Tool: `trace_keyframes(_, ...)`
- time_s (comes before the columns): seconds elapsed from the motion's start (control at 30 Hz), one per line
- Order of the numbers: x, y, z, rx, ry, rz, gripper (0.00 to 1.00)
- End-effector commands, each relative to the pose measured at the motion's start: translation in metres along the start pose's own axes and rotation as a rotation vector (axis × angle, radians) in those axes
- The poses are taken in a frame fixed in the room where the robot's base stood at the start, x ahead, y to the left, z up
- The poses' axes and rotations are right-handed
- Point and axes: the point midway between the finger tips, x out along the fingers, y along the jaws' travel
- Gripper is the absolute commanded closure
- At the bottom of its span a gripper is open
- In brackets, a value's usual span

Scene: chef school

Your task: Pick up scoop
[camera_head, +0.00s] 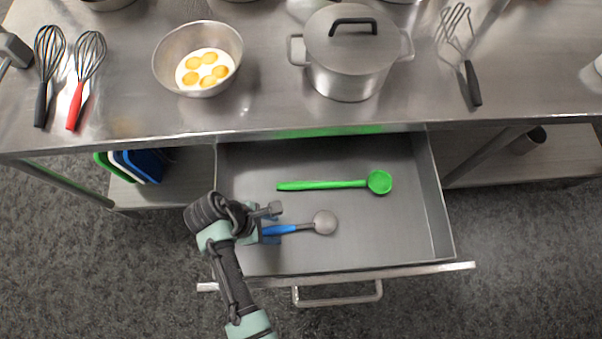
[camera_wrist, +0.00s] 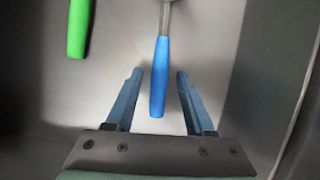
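In the head view, a scoop with a blue handle and a round grey head (camera_head: 324,222) lies in the open drawer, head to the right. A green scoop-like utensil (camera_head: 322,185) lies behind it, its round head also to the right. My gripper (camera_head: 271,226) is at the drawer's left side, by the blue handle. In the wrist view, the blue handle (camera_wrist: 159,88) lies between the two fingers of my gripper (camera_wrist: 159,74), with a gap on each side. The green handle (camera_wrist: 78,28) shows at upper left. Whether the fingertips are level with the handle is unclear.
The metal drawer (camera_head: 405,240) is pulled out, its front wall and handle (camera_head: 338,297) toward me. The steel counter (camera_head: 270,112) overhangs its back; a pot (camera_head: 345,85), a bowl with eggs (camera_head: 170,48) and whisks (camera_head: 80,75) stand or lie there. The drawer's right side is bare.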

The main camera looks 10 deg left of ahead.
Motion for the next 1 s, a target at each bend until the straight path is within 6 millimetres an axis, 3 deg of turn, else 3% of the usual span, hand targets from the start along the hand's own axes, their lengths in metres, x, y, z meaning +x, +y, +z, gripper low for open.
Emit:
trace_keyframes(0.03, 0.000, 0.000, 0.000, 0.000, 0.000, 0.000, 0.57)
trace_keyframes(0.27, 0.000, 0.000, 0.000, 0.000, 0.000, 0.000, 0.98)
trace_keyframes(0.3, 0.000, 0.000, 0.000, 0.000, 0.000, 0.000, 1.00)
trace_keyframes(0.7, -0.005, 0.001, 0.002, 0.001, 0.000, 0.002, 1.00)
trace_keyframes(1.0, -0.055, 0.001, 0.022, 0.003, 0.001, 0.004, 1.00)
